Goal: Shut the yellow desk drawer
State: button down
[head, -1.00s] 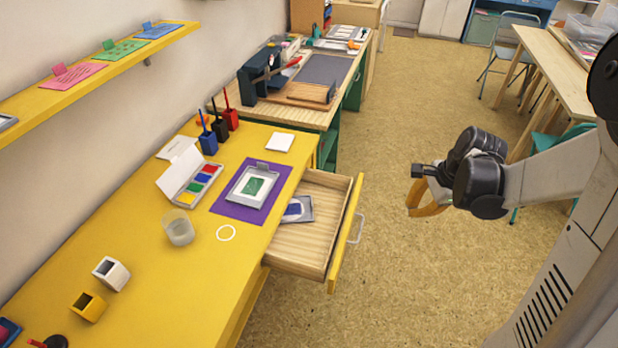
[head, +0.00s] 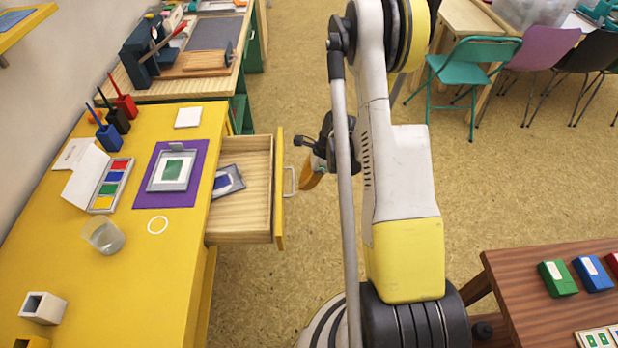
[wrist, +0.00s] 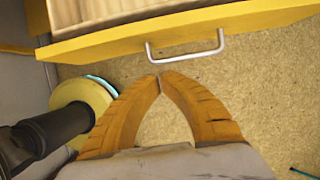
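The yellow desk drawer (head: 279,190) stands pulled out from the right side of the yellow desk (head: 150,270). A framed blue stamp card (head: 228,181) lies inside it. Its metal handle (head: 290,181) faces my gripper (head: 308,180), which is just to the right of it, low beside the drawer front. In the wrist view the handle (wrist: 185,46) is ahead of my orange fingertips (wrist: 159,78), with a gap between them. The fingertips meet with nothing between them. My arm hides part of the floor to the right in the head view.
A purple mat with a framed green print (head: 172,170), a paint set (head: 108,185) and a glass cup (head: 103,236) sit on the desk. A brown table (head: 530,300) with coloured boxes stands at lower right. Floor is clear right of the drawer.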

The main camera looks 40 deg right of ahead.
aim_at(293, 186)
jog(key=w+a, duration=0.1)
jog(key=w+a+f+b, duration=0.1)
jog(key=a, duration=0.1)
jog(key=shift+f, duration=0.15)
jog(key=shift+w+a, duration=0.25)
jog(key=shift+a, duration=0.15)
jog(key=shift+w, duration=0.1)
